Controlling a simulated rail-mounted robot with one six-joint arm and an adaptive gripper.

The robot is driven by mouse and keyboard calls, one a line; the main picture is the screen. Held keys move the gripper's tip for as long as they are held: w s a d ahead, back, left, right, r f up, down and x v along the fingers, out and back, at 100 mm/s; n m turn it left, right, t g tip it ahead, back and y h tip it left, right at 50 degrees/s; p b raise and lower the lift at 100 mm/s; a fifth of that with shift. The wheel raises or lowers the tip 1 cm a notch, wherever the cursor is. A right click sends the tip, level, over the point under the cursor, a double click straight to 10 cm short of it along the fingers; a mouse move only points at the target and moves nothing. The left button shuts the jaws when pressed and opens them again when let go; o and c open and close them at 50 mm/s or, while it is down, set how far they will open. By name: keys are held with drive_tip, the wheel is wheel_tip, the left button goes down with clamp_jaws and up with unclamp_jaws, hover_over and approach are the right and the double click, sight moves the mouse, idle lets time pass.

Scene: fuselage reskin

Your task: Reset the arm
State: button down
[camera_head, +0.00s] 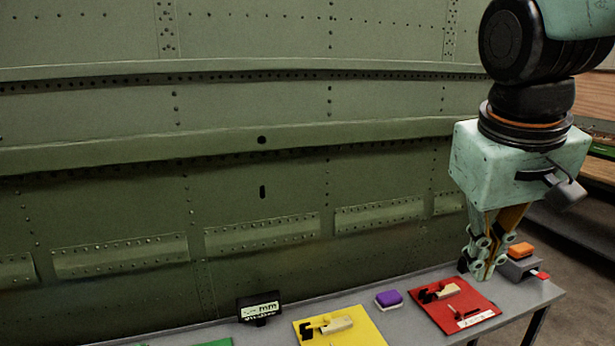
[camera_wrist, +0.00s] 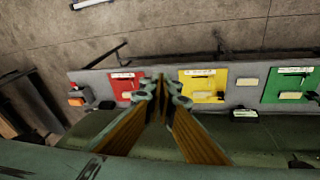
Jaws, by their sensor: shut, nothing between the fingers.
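My gripper (camera_head: 478,270) hangs pointing down at the right of the head view, over or beside the back edge of the red mat (camera_head: 468,318). Its fingers are closed together with nothing between them. In the wrist view the closed fingertips (camera_wrist: 162,86) lie between the red mat (camera_wrist: 122,84) and the yellow mat (camera_wrist: 187,82). From the head view I cannot tell the exact height of the fingertips above the table.
The grey table (camera_head: 395,325) carries tools on the red and yellow mats (camera_head: 375,336), a purple block (camera_head: 389,298), an orange block (camera_head: 521,250) and a display (camera_head: 259,308). A green mat (camera_wrist: 290,78) lies farther along. The riveted green fuselage wall (camera_head: 250,190) stands behind.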

drive_tip(key=s+a+f+y, duration=0.1)
drive_tip(key=s+a+f, duration=0.1)
drive_tip(key=s, duration=0.6)
drive_tip(key=s+a+f+t+y+b, duration=0.1)
drive_tip(key=s+a, duration=0.3)
drive_tip(key=s, duration=0.4)
drive_tip(key=shift+f+m, duration=0.3)
drive_tip(key=shift+f, duration=0.05)
drive_tip(key=shift+s+a, duration=0.1)
drive_tip(key=shift+a, duration=0.05)
